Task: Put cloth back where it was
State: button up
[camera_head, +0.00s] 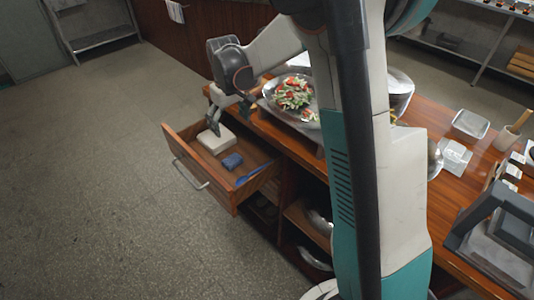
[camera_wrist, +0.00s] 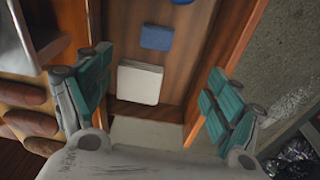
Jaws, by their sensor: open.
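A white folded cloth-like block (camera_head: 216,140) lies in the open wooden drawer (camera_head: 211,183), towards its far end. It also shows in the wrist view (camera_wrist: 140,82), flat on the drawer floor. My gripper (camera_head: 229,112) is above that end of the drawer. In the wrist view my gripper (camera_wrist: 158,92) has its fingers wide apart, with nothing held between them. A pale flat surface (camera_wrist: 150,132) lies below the white block there; I cannot tell what it is. Another white cloth (camera_head: 175,11) hangs at the wooden cabinet at the back.
A blue sponge (camera_head: 232,160) and a blue-handled tool (camera_head: 251,174) share the drawer. A bowl of salad (camera_head: 293,95) stands on the counter beside the drawer. Clear containers (camera_head: 470,123) are on the counter at right. The floor left of the drawer is clear.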

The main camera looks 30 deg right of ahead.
jog(key=s+r+m+t, duration=0.1)
jog(key=s+r+t, duration=0.2)
jog(key=s+r, duration=1.1)
jog(key=s+f+m+t, duration=0.2)
jog(key=s+t, duration=0.1)
jog(key=s, duration=1.2)
jog(key=shift+s, duration=0.3)
